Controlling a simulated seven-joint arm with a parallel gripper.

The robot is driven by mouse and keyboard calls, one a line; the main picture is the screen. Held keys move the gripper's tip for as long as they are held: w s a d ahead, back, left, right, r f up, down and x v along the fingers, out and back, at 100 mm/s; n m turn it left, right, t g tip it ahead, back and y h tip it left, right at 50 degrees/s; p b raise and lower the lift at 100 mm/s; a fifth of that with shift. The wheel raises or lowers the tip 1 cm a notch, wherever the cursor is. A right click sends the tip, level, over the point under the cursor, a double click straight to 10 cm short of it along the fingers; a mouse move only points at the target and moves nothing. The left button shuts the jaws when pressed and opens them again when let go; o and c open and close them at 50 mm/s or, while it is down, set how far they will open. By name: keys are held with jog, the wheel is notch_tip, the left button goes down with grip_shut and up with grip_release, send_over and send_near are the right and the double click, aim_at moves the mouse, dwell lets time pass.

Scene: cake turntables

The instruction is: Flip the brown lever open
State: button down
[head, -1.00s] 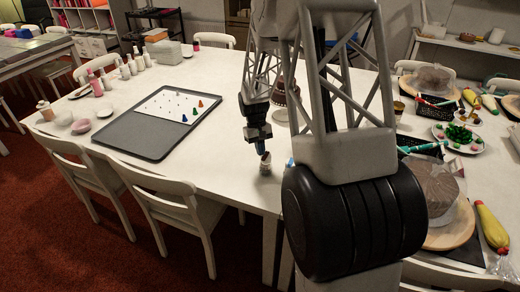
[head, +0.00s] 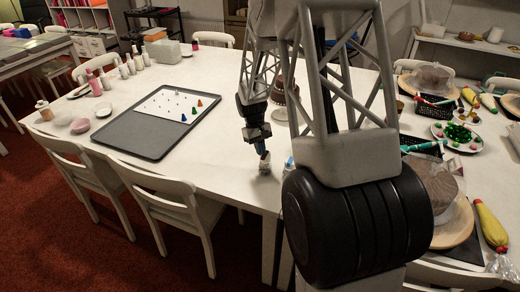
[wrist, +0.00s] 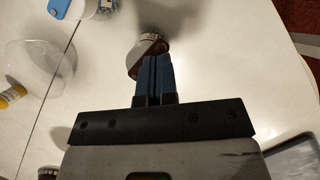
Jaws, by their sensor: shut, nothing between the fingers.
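A small white container (head: 265,168) stands near the front edge of the white table, below my gripper (head: 263,155). In the wrist view it is a round, pale-topped jar (wrist: 150,42) with a brown part, the brown lever (wrist: 134,68), along its near side. My gripper's blue fingers (wrist: 153,60) are shut together with nothing between them. Their tips overlap the brown part in that view. I cannot tell whether they touch it, and the fingers hide part of it. The lever's exact angle is unclear.
A grey tray (head: 130,143) with a white sheet and small coloured pieces lies to the left. A brown cake (head: 285,92) stands behind my arm. A clear round dome (wrist: 38,68) and a blue-and-white item (wrist: 62,8) lie left in the wrist view. Chairs line the front edge.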

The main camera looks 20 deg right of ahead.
aim_at(269, 155)
jog(key=shift+s+n, duration=0.15)
jog(key=shift+n, duration=0.25)
jog(key=n, duration=0.1)
jog(key=n+h, duration=0.1)
jog(key=shift+s+d+n, duration=0.25)
jog(key=shift+s+n, duration=0.05)
jog(key=shift+s, duration=0.05)
jog(key=n, duration=0.1)
jog(key=n+t+h, duration=0.1)
jog(key=n, duration=0.1)
jog(key=s+d+n, duration=0.1)
jog(key=shift+n+h, duration=0.3)
jog(key=n+t, duration=0.1)
jog(key=n, duration=0.1)
jog(key=d+n+t+h, duration=0.1)
jog(key=n, duration=0.1)
jog(key=shift+s+d+n, duration=0.1)
jog(key=shift+s+n, duration=0.1)
jog(key=shift+n, duration=0.1)
jog(key=n, duration=0.1)
jog(key=d+n+t, duration=0.1)
jog(key=n, duration=0.1)
jog(key=shift+w+a, duration=0.1)
jog(key=shift+w, duration=0.05)
jog(key=shift+w+a, duration=0.1)
jog(key=shift+w, duration=0.55)
